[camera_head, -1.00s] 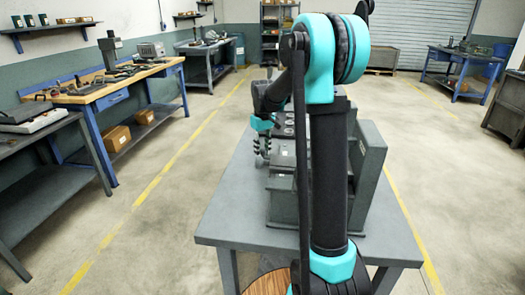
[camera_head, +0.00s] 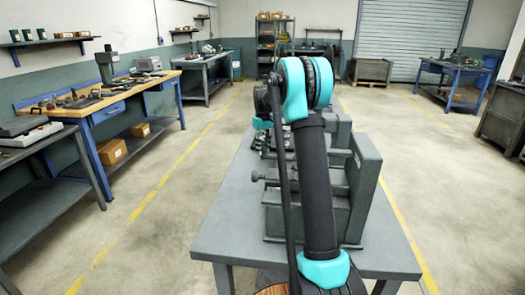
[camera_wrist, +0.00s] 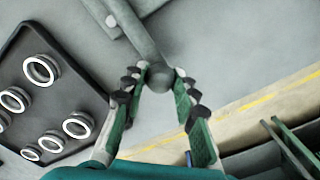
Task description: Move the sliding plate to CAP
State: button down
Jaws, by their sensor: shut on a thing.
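In the wrist view my gripper (camera_wrist: 160,76) has its two green-padded fingers around a grey round knob (camera_wrist: 160,82), with the fingertips against its sides. The knob ends a grey bar running up to the top edge. In the head view a grey machine (camera_head: 362,185) stands on a grey table (camera_head: 222,225). A knobbed handle (camera_head: 258,177) sticks out of its left side. My arm covers much of the machine, and my gripper is largely hidden behind it. I cannot make out the sliding plate clearly, and no CAP marking is readable.
In the wrist view a dark tray (camera_wrist: 68,72) with several metal rings lies left of my gripper. A wooden-topped workbench (camera_head: 140,86) and a dark bench (camera_head: 40,146) stand at the left in the head view. The floor around the table is open.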

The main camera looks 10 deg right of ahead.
jog(key=shift+w, duration=0.25)
jog(key=c, duration=1.2)
grip_release()
jog(key=shift+d, duration=0.1)
jog(key=shift+o, duration=0.2)
jog(key=shift+r, duration=0.1)
notch_tip(320, 180, up, 12)
jog(key=shift+s, duration=0.1)
